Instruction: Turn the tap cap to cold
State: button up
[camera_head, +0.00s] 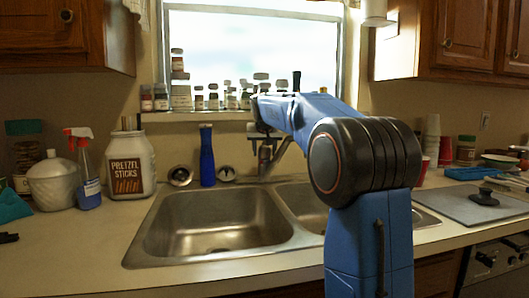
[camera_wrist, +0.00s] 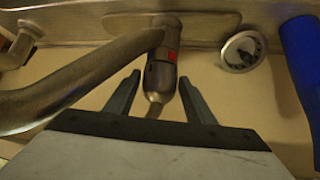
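The metal tap (camera_head: 266,160) stands behind the sink, partly hidden by my arm in the head view. In the wrist view its cap (camera_wrist: 160,73) has a red mark (camera_wrist: 172,56) on one side, and a short lever (camera_wrist: 156,100) points down the picture. The thick spout (camera_wrist: 75,80) runs off to the left. My gripper (camera_wrist: 159,77) is open, with one finger on each side of the cap and lever. The fingers look apart from the cap; I cannot tell whether either touches. In the head view my gripper (camera_head: 264,133) is small and dark above the tap.
A blue bottle (camera_head: 207,158) stands left of the tap, between two round sink strainers (camera_head: 180,176) (camera_head: 227,174). The double sink (camera_head: 215,222) is empty where visible. Several small jars line the windowsill (camera_head: 215,115). A pretzel jar (camera_head: 127,165) and spray bottle (camera_head: 86,172) stand left.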

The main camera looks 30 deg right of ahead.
jog(key=shift+r, duration=0.15)
jog(key=v, duration=1.7)
jog(key=w+a+f+m+h, duration=0.2)
jog(key=a+f+m+h, duration=0.3)
jog(key=a+f+h, duration=0.15)
jog(key=x, duration=1.7)
jog(key=shift+w+r, duration=0.2)
jog(key=c, duration=0.8)
